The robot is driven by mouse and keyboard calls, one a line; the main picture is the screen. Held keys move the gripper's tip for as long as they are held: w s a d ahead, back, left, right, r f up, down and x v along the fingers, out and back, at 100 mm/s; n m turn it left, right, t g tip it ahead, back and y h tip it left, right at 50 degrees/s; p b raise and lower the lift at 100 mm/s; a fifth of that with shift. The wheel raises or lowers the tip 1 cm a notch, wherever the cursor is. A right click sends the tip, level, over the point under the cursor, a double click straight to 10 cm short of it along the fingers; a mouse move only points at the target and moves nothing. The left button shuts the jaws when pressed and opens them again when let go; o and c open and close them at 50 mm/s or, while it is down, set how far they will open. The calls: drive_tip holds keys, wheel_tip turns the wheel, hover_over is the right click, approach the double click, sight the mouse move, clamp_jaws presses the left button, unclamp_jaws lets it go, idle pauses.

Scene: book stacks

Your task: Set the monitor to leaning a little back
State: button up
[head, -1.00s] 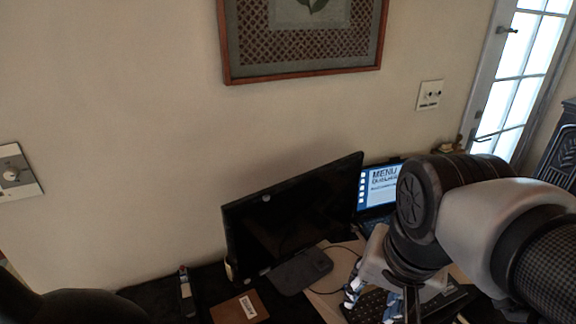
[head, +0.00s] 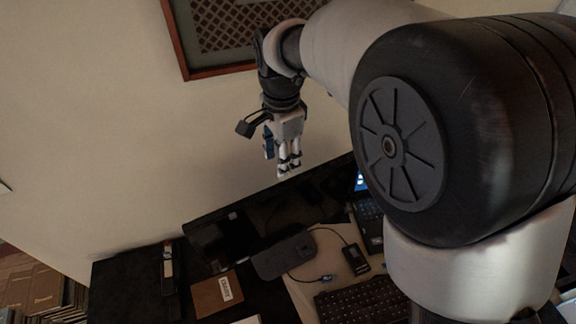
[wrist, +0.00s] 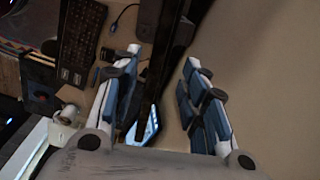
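The black monitor (head: 225,238) stands on the dark desk near the wall, its stand base (head: 285,256) in front. Its exact tilt is hard to tell from this high view. My gripper (head: 279,168) points down at the monitor's top edge, around its middle. In the wrist view the monitor (wrist: 163,65) is a dark edge-on bar running between the fingers of my gripper (wrist: 160,60). The fingers are open, one on each side, with gaps visible. I cannot tell whether either finger touches it.
A keyboard (head: 362,302) and a laptop (head: 369,220) lie right of the monitor. A brown book (head: 217,294) lies in front. A framed picture (head: 235,40) hangs on the wall behind. The wall (head: 110,130) is close behind the monitor.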

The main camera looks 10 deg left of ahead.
sight(282, 185)
drive_tip(key=f, duration=0.8)
drive_tip(key=f+b, duration=0.1)
drive_tip(key=f, duration=0.3)
drive_tip(key=shift+w+a+f, duration=0.1)
drive_tip(key=shift+w+f, duration=0.05)
drive_tip(key=shift+w, duration=0.1)
drive_tip(key=shift+c, duration=0.6)
clamp_jaws()
